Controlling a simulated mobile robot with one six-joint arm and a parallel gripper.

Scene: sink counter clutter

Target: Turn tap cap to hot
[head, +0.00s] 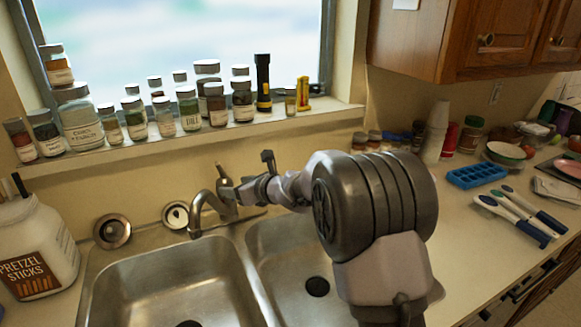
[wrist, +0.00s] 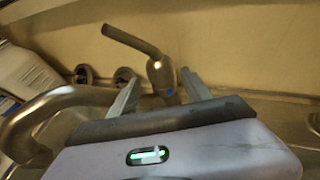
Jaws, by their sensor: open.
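The metal tap (head: 203,206) rises behind the double sink, its curved spout pointing left and down over the left basin. Its cap (wrist: 160,74) shows in the wrist view, with a long lever sticking up and to the left and a blue mark low on its front. In the head view the lever (head: 219,171) stands up behind my gripper (head: 234,192). In the wrist view my gripper (wrist: 158,77) is open, with one finger on each side of the cap. I cannot tell whether either finger touches it. The spout (wrist: 45,104) curves at the left of the wrist view.
A pretzel jar (head: 40,245) stands left of the sink. Spice jars (head: 137,118) and a flashlight (head: 262,82) line the window sill. Two round drain strainers (head: 112,231) lean behind the left basin (head: 172,285). A blue ice tray (head: 477,175) and utensils lie on the right counter.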

